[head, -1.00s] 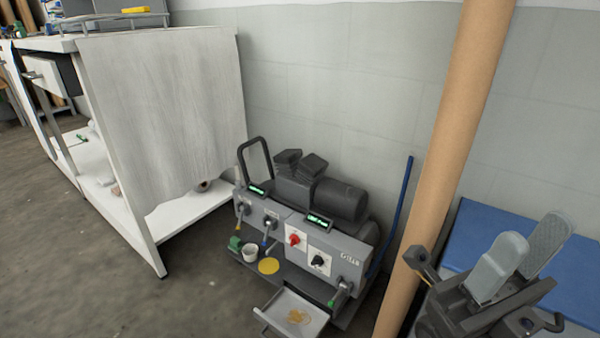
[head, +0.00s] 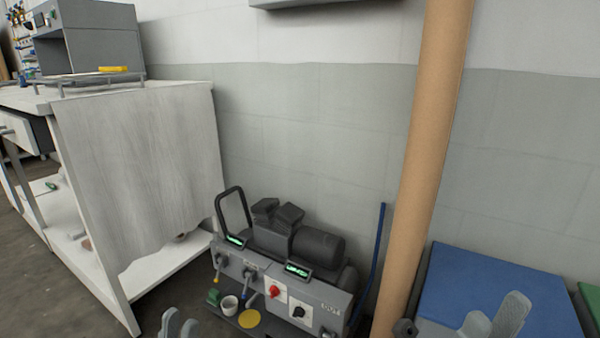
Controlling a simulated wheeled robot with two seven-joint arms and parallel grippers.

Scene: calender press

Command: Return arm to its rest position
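My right gripper (head: 494,315) is at the bottom right, in front of the blue panel. Its two light grey fingers stand apart with nothing seen between them; the lower part is cut off by the frame edge. My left gripper (head: 178,326) shows only as two grey fingertips at the bottom edge, left of the calender press (head: 290,270). Those tips are apart and no object shows between them. The press stands low by the wall, with a dark motor, green displays and a red knob (head: 274,292) on its front.
A white cabinet (head: 140,180) with an open lower shelf stands at the left. A tall brown tube (head: 428,150) leans beside the press, with a thin blue rod (head: 374,255) near it. A blue panel (head: 490,290) is at the right. A grey wall fixture shows at the top.

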